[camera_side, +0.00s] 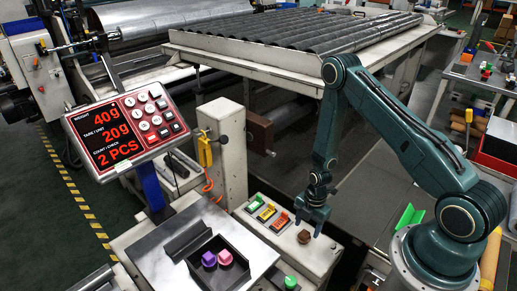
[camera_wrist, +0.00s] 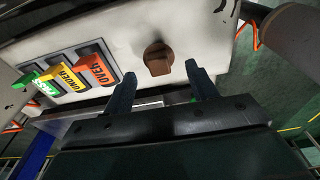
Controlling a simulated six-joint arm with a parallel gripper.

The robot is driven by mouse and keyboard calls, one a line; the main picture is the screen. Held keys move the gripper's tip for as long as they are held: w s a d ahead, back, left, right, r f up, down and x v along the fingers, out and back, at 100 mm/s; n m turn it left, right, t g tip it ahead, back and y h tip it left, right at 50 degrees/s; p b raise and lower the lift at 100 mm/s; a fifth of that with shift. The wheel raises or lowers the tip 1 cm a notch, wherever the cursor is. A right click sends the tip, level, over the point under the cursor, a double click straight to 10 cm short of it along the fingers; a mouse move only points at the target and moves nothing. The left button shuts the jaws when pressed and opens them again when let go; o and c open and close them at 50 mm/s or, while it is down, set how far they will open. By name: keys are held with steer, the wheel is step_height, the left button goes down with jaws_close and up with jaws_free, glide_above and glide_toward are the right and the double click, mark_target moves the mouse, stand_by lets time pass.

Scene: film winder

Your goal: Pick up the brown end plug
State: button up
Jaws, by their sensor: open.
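The brown end plug (camera_side: 304,236) stands on the pale bench top, right of the coloured switches. In the wrist view the brown plug (camera_wrist: 158,59) shows a round base with a blocky grip on top. My gripper (camera_side: 309,226) is open and points down, just above and close to the plug. In the wrist view my gripper's two dark fingertips (camera_wrist: 159,73) are spread apart, with the plug a little beyond them and between their lines. The jaws hold nothing.
Green, yellow and orange switches (camera_side: 267,214) sit left of the plug. A black tray (camera_side: 218,277) holds a purple and a pink plug. A green plug (camera_side: 290,282) stands near the front. A pale post (camera_side: 223,150) and a red display (camera_side: 130,128) stand at left.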

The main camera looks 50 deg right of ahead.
mark_target(305, 232)
steer(key=shift+w+a+f, duration=0.1)
steer(key=shift+a+f, duration=0.1)
steer(key=shift+f, duration=1.1)
steer(key=shift+a+f, duration=0.15)
steer(key=shift+f, duration=1.1)
steer(key=c, duration=0.8)
